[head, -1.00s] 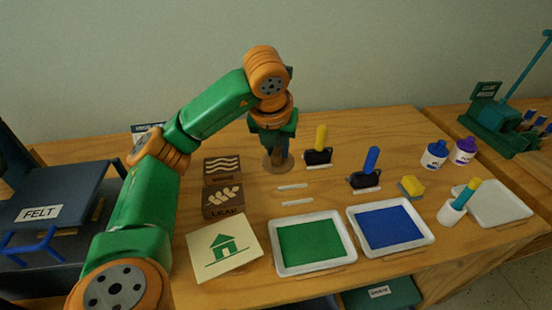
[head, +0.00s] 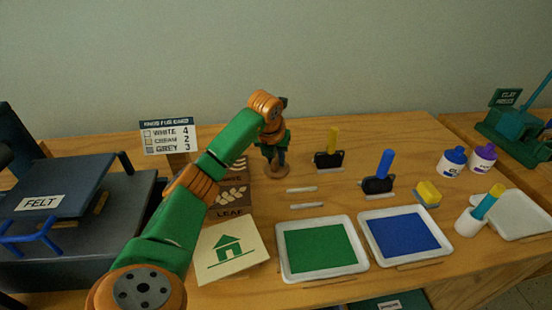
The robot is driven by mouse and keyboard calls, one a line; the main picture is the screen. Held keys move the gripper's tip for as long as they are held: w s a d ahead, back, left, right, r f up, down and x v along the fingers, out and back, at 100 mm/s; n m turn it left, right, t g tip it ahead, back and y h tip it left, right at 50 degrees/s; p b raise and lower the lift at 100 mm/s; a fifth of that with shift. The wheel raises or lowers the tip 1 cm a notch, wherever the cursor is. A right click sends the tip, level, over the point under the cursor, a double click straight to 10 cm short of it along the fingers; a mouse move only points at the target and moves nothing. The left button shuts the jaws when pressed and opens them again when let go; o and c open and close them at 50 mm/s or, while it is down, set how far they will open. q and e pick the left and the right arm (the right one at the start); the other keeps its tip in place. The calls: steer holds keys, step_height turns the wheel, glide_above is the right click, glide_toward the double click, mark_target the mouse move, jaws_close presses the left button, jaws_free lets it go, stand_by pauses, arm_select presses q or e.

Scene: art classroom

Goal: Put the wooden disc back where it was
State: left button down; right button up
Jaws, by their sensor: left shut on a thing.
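The wooden disc (head: 277,172) is a round brown piece at the far part of the wooden table, left of the yellow-handled roller. My left gripper (head: 275,158) points down over it and is shut on it. The fingertips are small and partly hidden, and I cannot tell whether the disc touches the table. My right gripper is not in view.
My left arm partly hides the brown leaf block (head: 233,203). A house print (head: 232,251), green tray (head: 322,275) and blue tray (head: 441,259) lie in front. White sticks (head: 307,206), the yellow-handled roller (head: 329,160) and blue-handled roller (head: 378,184) are right. A sign (head: 168,137) stands behind.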

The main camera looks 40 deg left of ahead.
arm_select(q)
steer(key=shift+f, duration=0.15)
steer(key=c, duration=0.7)
jaws_free()
steer(key=shift+c, duration=0.2)
steer(key=shift+r, duration=0.35)
steer(key=p+v, duration=0.1)
steer(key=v, duration=1.1)
steer(key=shift+p, duration=0.35)
steer(key=shift+f, duration=0.15)
